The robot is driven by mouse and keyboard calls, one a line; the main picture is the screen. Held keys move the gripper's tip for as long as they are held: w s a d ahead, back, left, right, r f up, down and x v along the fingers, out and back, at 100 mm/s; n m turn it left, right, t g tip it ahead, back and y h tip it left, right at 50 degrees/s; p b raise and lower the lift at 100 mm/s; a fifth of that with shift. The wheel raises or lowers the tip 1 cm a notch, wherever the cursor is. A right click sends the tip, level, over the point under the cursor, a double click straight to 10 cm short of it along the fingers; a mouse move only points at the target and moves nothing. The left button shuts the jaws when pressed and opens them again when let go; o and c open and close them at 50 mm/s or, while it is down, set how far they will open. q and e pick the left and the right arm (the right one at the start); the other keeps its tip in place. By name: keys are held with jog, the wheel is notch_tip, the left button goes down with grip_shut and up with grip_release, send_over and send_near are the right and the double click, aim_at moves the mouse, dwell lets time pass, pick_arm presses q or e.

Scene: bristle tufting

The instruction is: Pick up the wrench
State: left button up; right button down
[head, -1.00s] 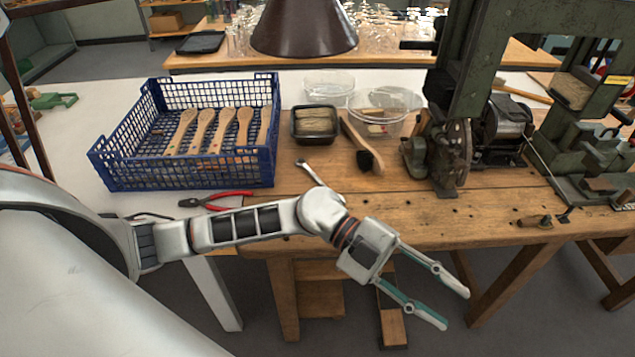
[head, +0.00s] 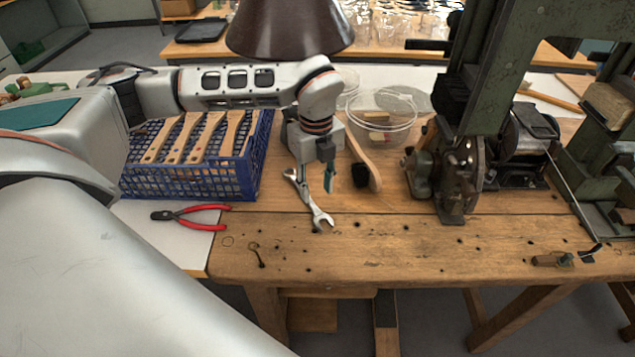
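My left gripper (head: 317,182) points down over the wrench's upper part. One teal-padded finger shows to the right of the wrench with a gap between them, so the gripper looks open. The other finger is hard to make out against the wrench. I cannot tell whether the fingers touch the wrench or bench. My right gripper is out of view.
Red-handled pliers (head: 190,214) lie left of the wrench. The blue crate (head: 190,181) holds wooden brush handles. A wooden brush (head: 361,165) lies close right of the gripper, by clear bowls (head: 382,123). A green machine (head: 455,170) stands further right. The bench front is mostly clear.

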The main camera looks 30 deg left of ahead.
aim_at(315, 207)
pick_arm(q)
jog(key=shift+w+a+f, duration=0.15)
jog(key=shift+w+f, duration=0.1)
jog(key=shift+w, duration=0.1)
jog(key=shift+f, duration=0.35)
jog(key=shift+s+f, duration=0.2)
jog(key=shift+f, duration=0.5)
jog(key=f, duration=0.3)
jog(key=a+f, duration=0.1)
jog(key=shift+w+f, duration=0.15)
jog(key=shift+w, duration=0.1)
jog(key=shift+f, duration=0.45)
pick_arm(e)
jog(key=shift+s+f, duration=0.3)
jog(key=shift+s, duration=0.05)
pick_arm(q)
jog(key=shift+w, duration=0.1)
grip_shut()
